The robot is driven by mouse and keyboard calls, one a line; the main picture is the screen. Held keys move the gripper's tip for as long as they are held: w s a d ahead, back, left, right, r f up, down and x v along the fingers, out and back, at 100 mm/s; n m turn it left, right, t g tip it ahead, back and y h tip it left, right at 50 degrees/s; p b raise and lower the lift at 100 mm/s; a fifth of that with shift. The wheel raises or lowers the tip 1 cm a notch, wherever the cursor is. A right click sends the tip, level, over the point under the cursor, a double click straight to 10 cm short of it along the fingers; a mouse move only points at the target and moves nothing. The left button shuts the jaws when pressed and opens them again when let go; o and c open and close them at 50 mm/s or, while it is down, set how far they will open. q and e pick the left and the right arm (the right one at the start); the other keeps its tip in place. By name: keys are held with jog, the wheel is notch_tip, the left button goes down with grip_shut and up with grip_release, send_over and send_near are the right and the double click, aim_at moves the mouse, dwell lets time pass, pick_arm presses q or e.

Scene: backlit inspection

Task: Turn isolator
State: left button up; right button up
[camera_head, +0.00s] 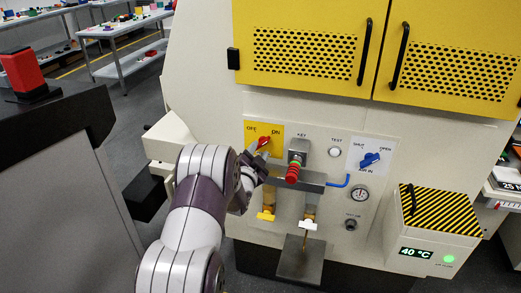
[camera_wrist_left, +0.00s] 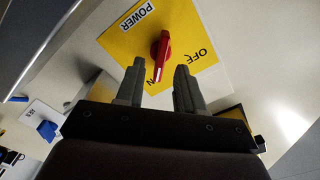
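The isolator is a red knob (camera_head: 264,143) on a yellow plate (camera_head: 251,128) marked OFF and ON. In the left wrist view the red knob (camera_wrist_left: 162,52) is upright in the picture, its lower end by the partly covered ON label; the plate (camera_wrist_left: 125,45) also reads POWER. My left gripper (camera_head: 250,166) is just below and left of the knob, partly hidden by my arm. In the wrist view the left gripper's fingers (camera_wrist_left: 160,69) are apart and empty, with the knob showing between and beyond their tips. Contact is not visible. My right gripper is not in view.
Right of the plate are a key switch (camera_head: 298,150) with a red and green grip, a TEST button (camera_head: 335,152) and a blue air valve knob (camera_head: 370,159). A grey shelf (camera_head: 312,184) juts out below. A striped box (camera_head: 437,212) stands at lower right.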

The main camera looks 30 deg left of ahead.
aim_at(262, 144)
pick_arm(q)
jog(key=shift+x, duration=1.5)
grip_shut()
